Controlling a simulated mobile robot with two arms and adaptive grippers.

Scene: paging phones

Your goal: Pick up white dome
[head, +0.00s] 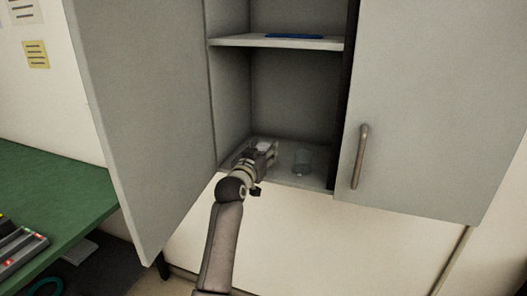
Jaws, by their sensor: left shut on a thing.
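My left gripper (265,150) reaches into the lower compartment of the open cabinet (282,177). It is shut on a small whitish thing (264,145), which appears to be the white dome. The fingers and wrist hide most of it, so its full shape does not show. It is low, close to the cabinet floor; I cannot tell whether it touches the floor. My right gripper is out of view.
A clear glass jar (302,158) stands just right of my gripper. A shelf (230,41) above holds a flat blue thing (294,36). The left door (150,120) is swung open; the right door (420,110) is shut. A green table (60,190) is at left.

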